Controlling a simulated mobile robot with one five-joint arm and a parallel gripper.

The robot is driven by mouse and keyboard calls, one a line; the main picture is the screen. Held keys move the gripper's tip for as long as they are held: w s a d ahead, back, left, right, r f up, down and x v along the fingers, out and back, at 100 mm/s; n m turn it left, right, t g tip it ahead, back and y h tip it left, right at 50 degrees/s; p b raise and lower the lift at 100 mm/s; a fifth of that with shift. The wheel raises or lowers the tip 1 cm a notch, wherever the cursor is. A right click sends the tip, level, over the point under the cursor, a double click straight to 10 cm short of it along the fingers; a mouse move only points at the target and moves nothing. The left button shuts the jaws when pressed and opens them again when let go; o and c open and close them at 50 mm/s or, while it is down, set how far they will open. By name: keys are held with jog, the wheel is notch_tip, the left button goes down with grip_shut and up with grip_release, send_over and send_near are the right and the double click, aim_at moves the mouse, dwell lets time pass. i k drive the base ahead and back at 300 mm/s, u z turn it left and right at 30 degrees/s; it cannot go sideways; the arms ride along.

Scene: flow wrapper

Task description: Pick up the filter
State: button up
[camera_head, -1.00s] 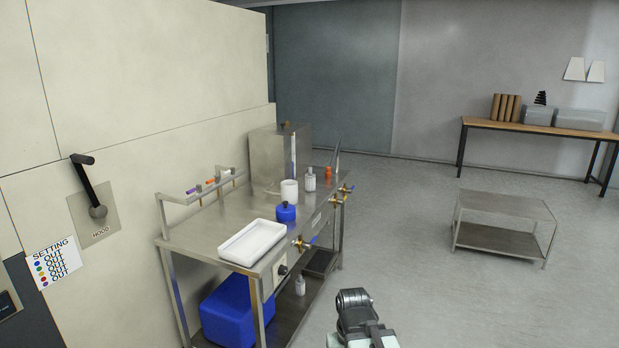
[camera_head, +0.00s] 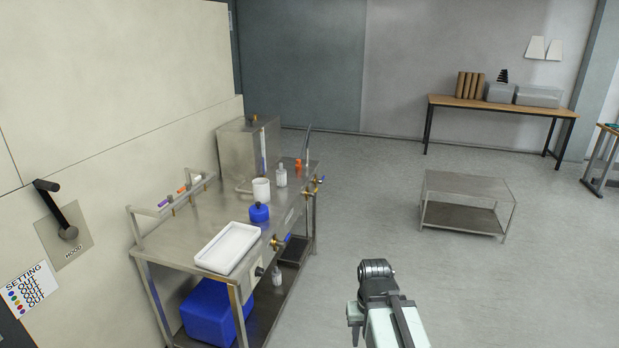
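I cannot tell for sure which item is the filter. The steel workbench (camera_head: 195,234) at left carries a white cup-like cylinder (camera_head: 261,190), a blue round container with a dark knob (camera_head: 259,212), a white bottle (camera_head: 281,175), a small orange item (camera_head: 298,166) and a white shallow tray (camera_head: 228,248). All stand on its top, apart from my arm. My arm (camera_head: 378,290) rises at the bottom centre, over the floor right of the bench. Its fingers do not show.
A blue bin (camera_head: 210,314) and a small bottle (camera_head: 277,276) are under the bench. A steel box (camera_head: 243,147) stands at its far end. A low steel table (camera_head: 466,187) and a wooden-topped table (camera_head: 500,104) stand at right. The floor between is clear.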

aim_at(280, 173)
jog(key=z, duration=0.75)
jog(key=i, duration=4.85)
jog(key=u, duration=4.8)
jog(key=i, duration=0.9)
jog(key=u, duration=0.05)
